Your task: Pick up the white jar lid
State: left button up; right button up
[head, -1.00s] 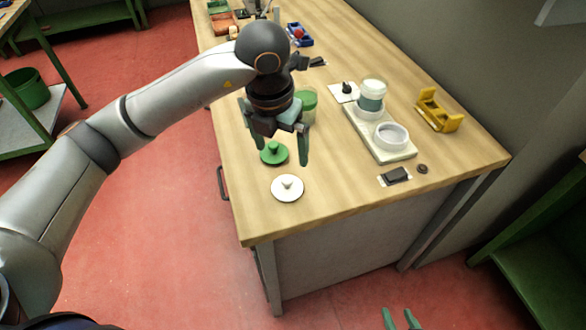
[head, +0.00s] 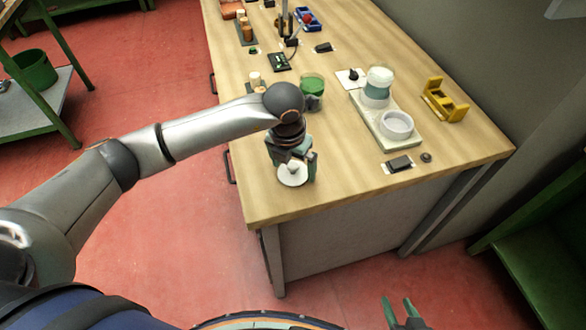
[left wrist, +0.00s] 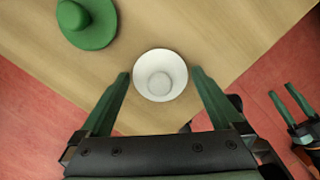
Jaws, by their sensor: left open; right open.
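The white jar lid (head: 291,178) lies on the wooden table near its front left edge, partly covered by my left gripper in the head view. My left gripper (head: 293,167) is over it, pointing down, with its green fingers open. In the left wrist view the round white lid (left wrist: 160,75) with its central knob sits between the tips of the open left gripper (left wrist: 161,72), with a small gap at each side. My right gripper (head: 401,308) is open and empty, low in front of the table; it also shows in the left wrist view (left wrist: 287,104).
A green lid (left wrist: 90,22) lies close by on the table. A green jar (head: 312,90) stands behind my left gripper. A yellow holder (head: 446,100) is at the right.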

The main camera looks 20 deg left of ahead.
pick_arm(q)
jog(key=c, duration=1)
jog(key=shift+c, duration=0.2)
